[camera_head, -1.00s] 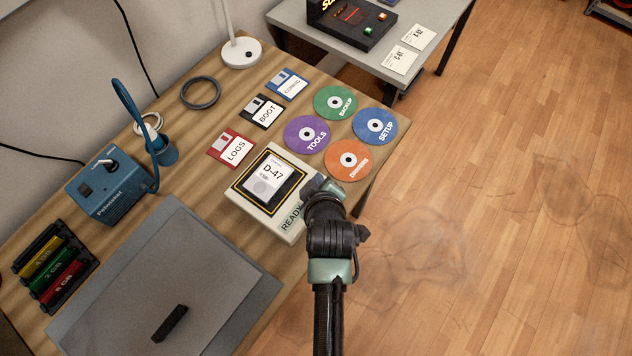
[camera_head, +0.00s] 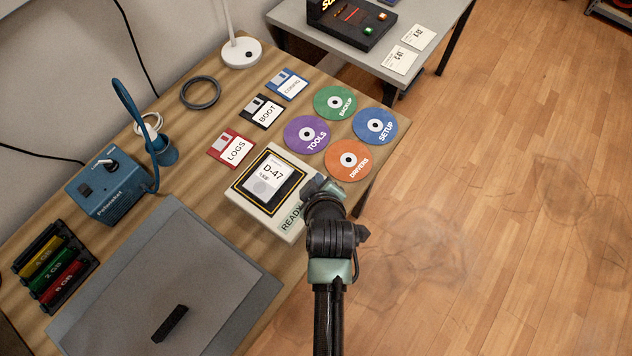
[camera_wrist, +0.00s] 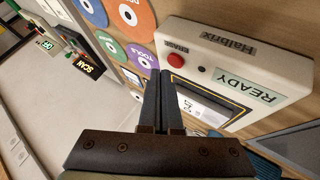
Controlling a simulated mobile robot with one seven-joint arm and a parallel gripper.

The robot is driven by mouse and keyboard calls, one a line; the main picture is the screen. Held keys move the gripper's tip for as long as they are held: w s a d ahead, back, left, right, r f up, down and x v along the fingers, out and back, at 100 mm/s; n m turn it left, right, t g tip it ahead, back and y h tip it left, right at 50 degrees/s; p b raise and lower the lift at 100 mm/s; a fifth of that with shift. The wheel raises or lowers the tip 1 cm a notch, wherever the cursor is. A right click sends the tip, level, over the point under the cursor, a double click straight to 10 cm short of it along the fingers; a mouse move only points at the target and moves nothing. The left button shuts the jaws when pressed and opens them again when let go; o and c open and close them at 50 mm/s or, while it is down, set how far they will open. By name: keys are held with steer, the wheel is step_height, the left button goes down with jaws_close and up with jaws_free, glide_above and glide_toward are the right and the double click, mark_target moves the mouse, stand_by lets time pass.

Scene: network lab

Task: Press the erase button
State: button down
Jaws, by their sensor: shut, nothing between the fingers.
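The erase button is a red round button (camera_wrist: 176,61) beside an "ERASE" label on the cream Halbrix eraser box (camera_wrist: 255,58). A small dark dot and a "READY" display sit next to it. In the head view the box (camera_head: 240,198) lies on the wooden table with a drive labelled D-47 (camera_head: 272,177) in its black and yellow framed bay; my gripper hides the button there. My gripper (camera_wrist: 160,73) is shut and empty. In the wrist view its fingertips appear just beside the red button; contact cannot be made out. In the head view it is over the box's right end.
Several labelled discs, such as the orange DRIVERS disc (camera_head: 348,160), lie beyond the box. Floppy disks, including LOGS (camera_head: 231,148), lie behind it. A grey mat (camera_head: 210,255) with a black bar and a blue Pelmasket unit (camera_head: 105,190) are to the left. Open floor is at right.

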steer(key=shift+f, duration=0.1)
steer(key=shift+f, duration=0.35)
steer(key=shift+f+b, duration=0.4)
steer(key=shift+b, duration=0.1)
stand_by(0.5)
steer(key=shift+r, duration=0.1)
steer(key=shift+r+p, duration=0.75)
steer(key=shift+p, duration=0.15)
step_height(320, 180, up, 5)
steer(key=p, duration=0.4)
steer(key=shift+p, duration=0.4)
